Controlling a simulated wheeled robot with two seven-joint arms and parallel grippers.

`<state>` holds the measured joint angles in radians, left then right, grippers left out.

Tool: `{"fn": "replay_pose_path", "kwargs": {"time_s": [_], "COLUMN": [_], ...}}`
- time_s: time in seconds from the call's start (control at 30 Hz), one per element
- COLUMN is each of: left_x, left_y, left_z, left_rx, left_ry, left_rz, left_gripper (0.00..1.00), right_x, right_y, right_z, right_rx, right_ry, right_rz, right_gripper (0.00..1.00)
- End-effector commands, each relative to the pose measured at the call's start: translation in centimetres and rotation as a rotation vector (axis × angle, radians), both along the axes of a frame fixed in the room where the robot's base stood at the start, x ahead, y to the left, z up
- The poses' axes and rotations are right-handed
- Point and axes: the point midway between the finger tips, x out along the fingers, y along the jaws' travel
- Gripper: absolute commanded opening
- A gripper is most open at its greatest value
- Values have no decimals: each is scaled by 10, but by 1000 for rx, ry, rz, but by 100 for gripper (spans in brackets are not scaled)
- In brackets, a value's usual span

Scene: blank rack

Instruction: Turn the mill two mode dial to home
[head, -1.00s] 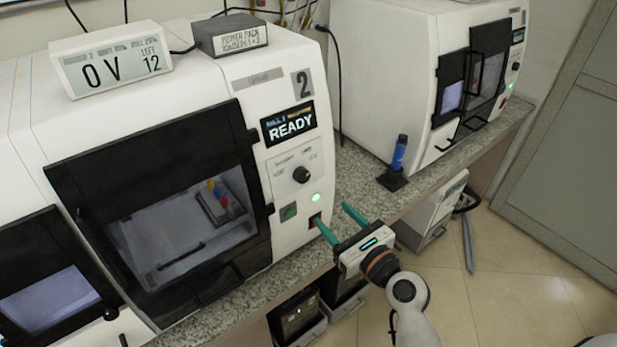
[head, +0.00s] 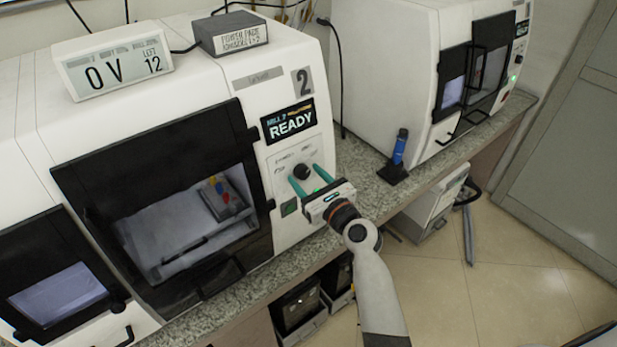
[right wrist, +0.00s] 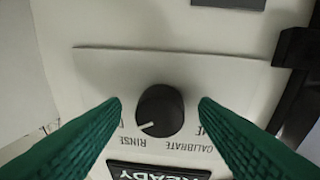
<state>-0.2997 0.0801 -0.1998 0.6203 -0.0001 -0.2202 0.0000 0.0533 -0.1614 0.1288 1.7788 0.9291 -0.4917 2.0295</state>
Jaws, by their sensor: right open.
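The mode dial (head: 301,171) of mill two is a round black knob on the white front panel, below the READY screen (head: 289,121). In the right wrist view the dial (right wrist: 160,110) appears upside down, its white pointer line aimed lower left, close to the RINSE label. CALIBRATE is at lower right, and a label ending in "ME" is partly hidden by the right-hand finger. My right gripper (head: 307,180) is open, its green fingers on either side of the dial with a gap on both sides. My left gripper is not in view.
A green light and a dark square button (head: 289,208) are below the dial. The mill's black-framed door (head: 160,262) is to the left. A blue object on a black stand (head: 399,150) sits on the granite counter to the right, before another white machine (head: 390,70).

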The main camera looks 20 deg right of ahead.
Motion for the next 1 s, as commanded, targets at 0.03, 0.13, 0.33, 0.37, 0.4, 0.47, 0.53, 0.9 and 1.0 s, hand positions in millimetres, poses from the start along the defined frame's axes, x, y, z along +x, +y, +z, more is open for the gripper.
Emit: {"fn": "replay_pose_path", "kwargs": {"time_s": [0.03,0.13,0.33,0.37,0.4,0.47,0.53,0.9,1.0], "left_x": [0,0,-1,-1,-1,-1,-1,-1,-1], "left_y": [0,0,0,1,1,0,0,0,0], "left_z": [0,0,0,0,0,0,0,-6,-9], "left_rx": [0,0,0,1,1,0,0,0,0], "left_ry": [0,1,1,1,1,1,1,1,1], "left_rz": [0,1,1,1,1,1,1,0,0], "left_gripper": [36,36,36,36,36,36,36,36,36], "right_x": [0,0,0,0,0,0,0,0,0], "right_y": [0,0,0,0,0,0,0,-1,-1], "right_z": [0,0,0,0,0,0,0,-1,-2], "right_rx": [-1,0,0,0,0,0,-2,-107,-174], "right_ry": [0,0,0,0,0,0,-1,-39,-63], "right_rz": [0,0,0,0,0,0,0,18,29], "right_gripper": [55,55,29,24,17,10,10,10,10]}}
